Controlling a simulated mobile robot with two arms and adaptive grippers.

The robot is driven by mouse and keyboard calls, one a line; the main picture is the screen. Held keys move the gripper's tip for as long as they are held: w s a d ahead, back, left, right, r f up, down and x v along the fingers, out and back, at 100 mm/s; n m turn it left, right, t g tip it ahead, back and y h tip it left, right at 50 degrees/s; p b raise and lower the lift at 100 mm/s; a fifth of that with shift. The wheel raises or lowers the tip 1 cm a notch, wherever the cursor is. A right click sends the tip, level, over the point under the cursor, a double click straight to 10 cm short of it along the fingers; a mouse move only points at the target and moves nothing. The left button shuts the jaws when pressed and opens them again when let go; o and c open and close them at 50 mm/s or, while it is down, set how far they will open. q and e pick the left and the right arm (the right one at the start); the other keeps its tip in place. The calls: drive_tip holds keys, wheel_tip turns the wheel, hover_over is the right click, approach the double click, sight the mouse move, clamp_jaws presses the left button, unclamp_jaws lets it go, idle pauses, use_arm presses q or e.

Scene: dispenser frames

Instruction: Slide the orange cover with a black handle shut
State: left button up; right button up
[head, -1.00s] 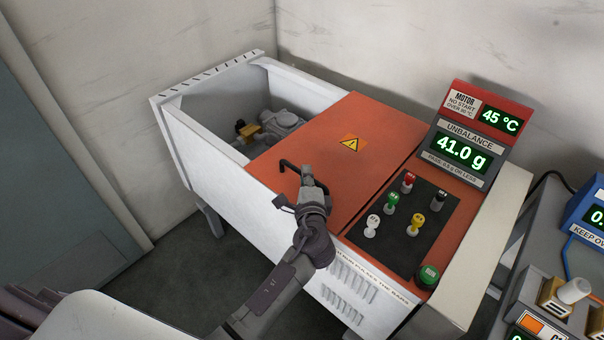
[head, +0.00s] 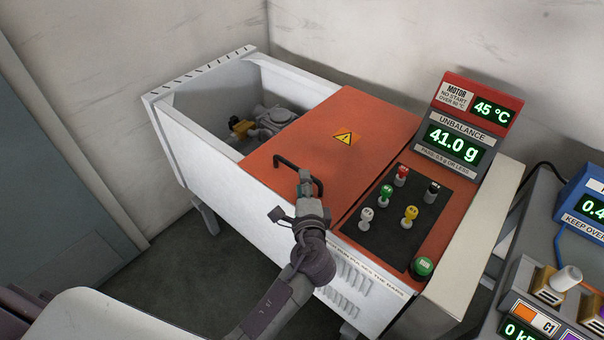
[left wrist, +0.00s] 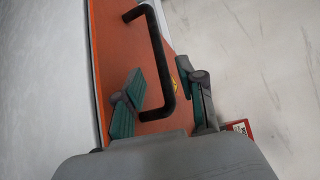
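The orange cover (head: 310,145) lies flat over the middle of the white machine box (head: 235,205), leaving the box's left part open. A yellow warning triangle is on it. Its black handle (head: 283,160) is a bar near the front edge. My left gripper (head: 304,180) is at the right part of the handle. In the left wrist view my left gripper (left wrist: 168,92) has its fingers apart, with the black handle (left wrist: 157,45) between them. A gap shows between the handle and the right finger. The cover (left wrist: 120,45) lies beyond. My right gripper is not in view.
A machine part with a yellow piece (head: 240,128) shows inside the opening. A black panel (head: 385,240) with several coloured knobs and a green button (head: 422,267) is right of the cover. The display (head: 455,145) reads 41.0 g. Walls stand behind.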

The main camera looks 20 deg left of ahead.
use_arm(q)
drive_tip(key=v, duration=0.7)
drive_tip(key=shift+s, duration=0.1)
